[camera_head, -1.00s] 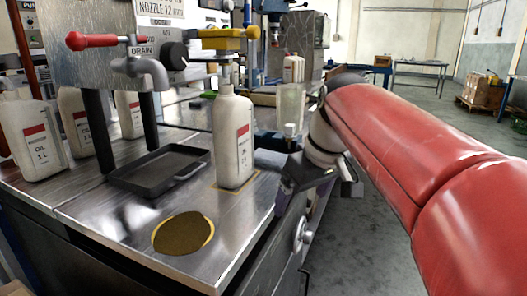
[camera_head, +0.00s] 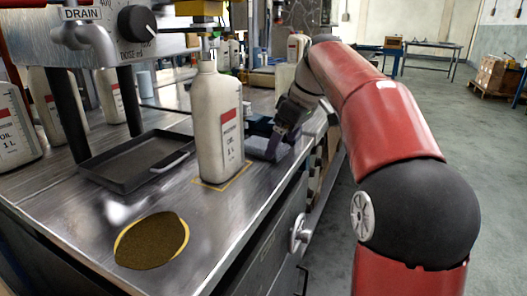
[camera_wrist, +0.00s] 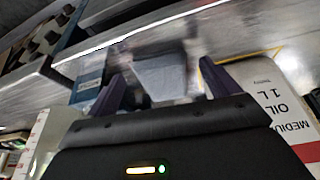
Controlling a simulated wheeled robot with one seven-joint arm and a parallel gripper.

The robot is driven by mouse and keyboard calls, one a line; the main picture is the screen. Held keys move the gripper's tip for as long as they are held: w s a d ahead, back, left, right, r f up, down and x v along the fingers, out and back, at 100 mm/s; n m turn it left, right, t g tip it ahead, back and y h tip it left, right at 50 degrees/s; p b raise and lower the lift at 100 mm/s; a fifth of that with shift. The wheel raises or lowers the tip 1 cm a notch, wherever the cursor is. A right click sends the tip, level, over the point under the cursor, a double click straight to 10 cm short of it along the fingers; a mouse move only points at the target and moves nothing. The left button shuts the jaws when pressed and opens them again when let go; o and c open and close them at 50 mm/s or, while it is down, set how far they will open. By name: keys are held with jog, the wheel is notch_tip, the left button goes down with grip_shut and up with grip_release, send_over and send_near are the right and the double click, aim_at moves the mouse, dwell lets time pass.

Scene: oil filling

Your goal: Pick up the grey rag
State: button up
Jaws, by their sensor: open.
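The grey rag (camera_wrist: 165,76) appears in the wrist view as a flat grey-blue patch on the bench, between and beyond my fingertips. My gripper (camera_wrist: 163,88) is open, with one dark purple finger on each side of the view, and nothing is seen held between them. In the head view my gripper (camera_head: 270,137) is low at the bench's right edge, just behind and to the right of the white oil bottle (camera_head: 217,122). The rag is mostly hidden there by the gripper and bottle. Whether the fingers touch the rag cannot be told.
The oil bottle stands close beside my gripper, and its label shows at the right of the wrist view (camera_wrist: 285,95). A black tray (camera_head: 135,162) and a round brown patch (camera_head: 151,240) lie on the metal bench (camera_head: 95,215). Open floor lies to the right.

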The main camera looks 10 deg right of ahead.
jog(key=shift+x, duration=0.95)
jog(key=shift+c, duration=0.2)
jog(key=c, duration=1)
jog(key=shift+r, duration=0.1)
notch_tip(320, 180, up, 10)
jog(key=p, duration=0.3)
